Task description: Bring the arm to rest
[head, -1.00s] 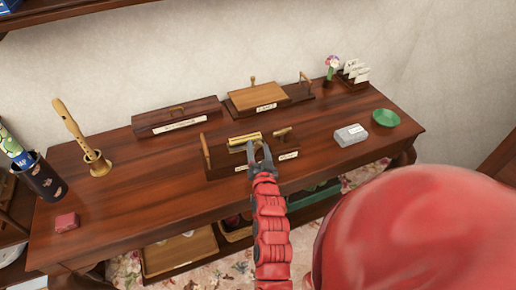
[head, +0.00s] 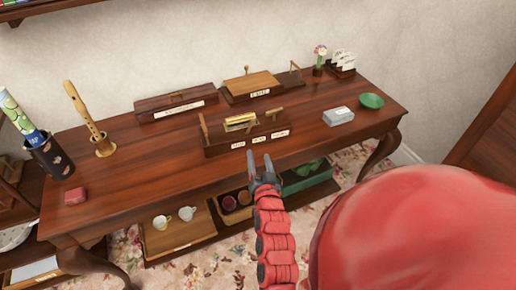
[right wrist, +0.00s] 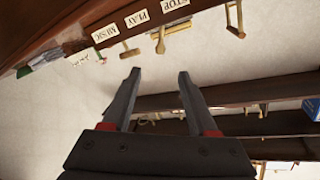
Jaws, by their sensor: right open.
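My right gripper (head: 262,165) is open and empty in the head view, in front of the wooden box with labelled front (head: 228,146) and over the table's front edge. Its red arm comes up from the bottom of the picture. In the right wrist view the two dark fingers (right wrist: 157,88) stand apart with nothing between them. The labels there read MUSIC, PLAY and STOP. A gold cylinder (head: 240,122) sits on the labelled box, with wooden levers beside it. My left gripper is not in view.
The dark wooden table (head: 135,165) also bears a recorder on a stand (head: 88,120), a red block (head: 75,196), a grey box (head: 338,117) and a green dish (head: 371,101). Below is a shelf with a tray (head: 165,240) holding two cups. Floor shows in front.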

